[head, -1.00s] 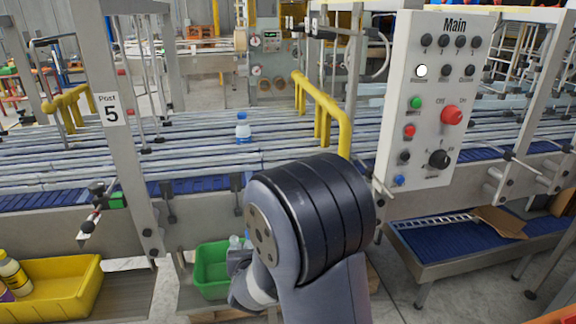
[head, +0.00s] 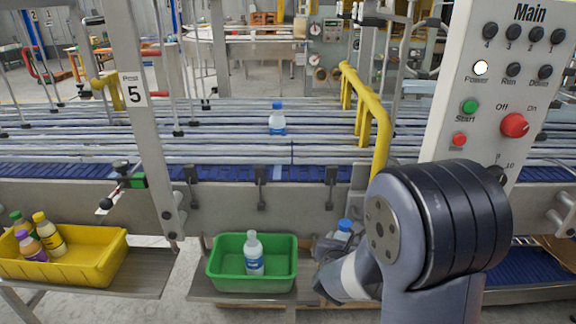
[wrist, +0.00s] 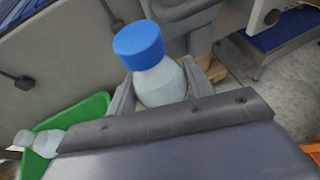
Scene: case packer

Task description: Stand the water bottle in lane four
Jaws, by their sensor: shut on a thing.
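My gripper (head: 334,252) is shut on a water bottle with a blue cap (head: 345,225), to the right of the green bin. In the wrist view the held bottle (wrist: 162,82) stands tilted between the fingers, blue cap outward. Its lower part is hidden by the gripper. The lanes (head: 220,140) run across the conveyor behind, divided by long rails. Another blue-capped bottle (head: 277,122) stands upright among them.
The green bin (head: 225,284) holds a white-capped bottle (head: 253,256). A yellow bin (head: 100,268) at left holds several coloured bottles. The post marked 5 (head: 140,120), yellow guard rail (head: 372,115) and Main control panel (head: 490,110) stand around the conveyor's front.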

